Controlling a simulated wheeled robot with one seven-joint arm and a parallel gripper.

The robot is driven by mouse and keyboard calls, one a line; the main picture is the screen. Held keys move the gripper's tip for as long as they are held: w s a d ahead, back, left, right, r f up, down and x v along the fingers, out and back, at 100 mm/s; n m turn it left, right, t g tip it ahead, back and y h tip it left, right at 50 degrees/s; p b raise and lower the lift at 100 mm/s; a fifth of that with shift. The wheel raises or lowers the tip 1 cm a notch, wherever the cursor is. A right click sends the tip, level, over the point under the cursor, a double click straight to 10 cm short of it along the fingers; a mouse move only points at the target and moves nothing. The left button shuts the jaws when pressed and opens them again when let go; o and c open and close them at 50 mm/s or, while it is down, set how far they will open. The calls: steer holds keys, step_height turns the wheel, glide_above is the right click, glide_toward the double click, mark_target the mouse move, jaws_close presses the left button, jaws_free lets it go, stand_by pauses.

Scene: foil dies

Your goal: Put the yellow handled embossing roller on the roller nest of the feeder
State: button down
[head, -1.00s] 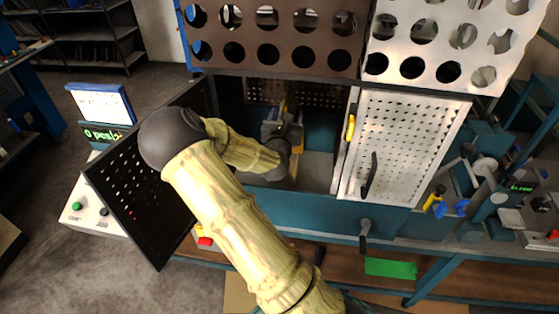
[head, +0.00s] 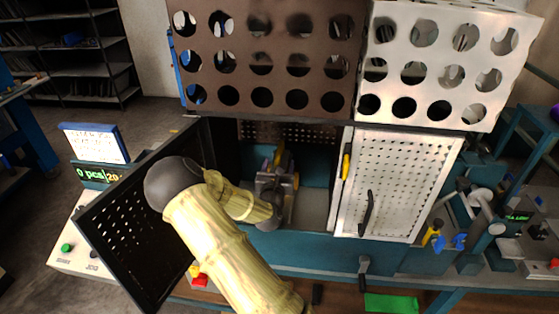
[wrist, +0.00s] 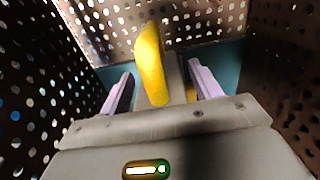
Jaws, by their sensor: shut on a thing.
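The yellow handled embossing roller is in my gripper. In the wrist view its yellow handle (wrist: 150,68) stands up between the two pale fingers, with a grey part beside it. In the head view a yellow part (head: 279,154) shows at my gripper (head: 277,172). My gripper is shut on the roller, inside the open-fronted enclosure (head: 315,200) behind the black perforated door. The rest of the roller is hidden by the gripper and arm. I cannot pick out the roller nest of the feeder.
The black perforated door (head: 140,240) stands open at left, close to my arm. The white perforated door (head: 410,185) covers the right side. Brown (head: 265,55) and white (head: 445,60) perforated panels overhang above. A control box with screen (head: 92,143) stands at left.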

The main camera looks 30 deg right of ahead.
step_height(320, 180, down, 8)
steer(key=shift+w+r+p, duration=0.1)
steer(key=shift+p, duration=0.45)
steer(key=shift+f+p, duration=0.35)
steer(key=shift+f, duration=1.65)
steer(key=shift+f, duration=0.1)
steer(key=shift+c, duration=1.6)
jaws_free()
steer(key=shift+f, duration=0.1)
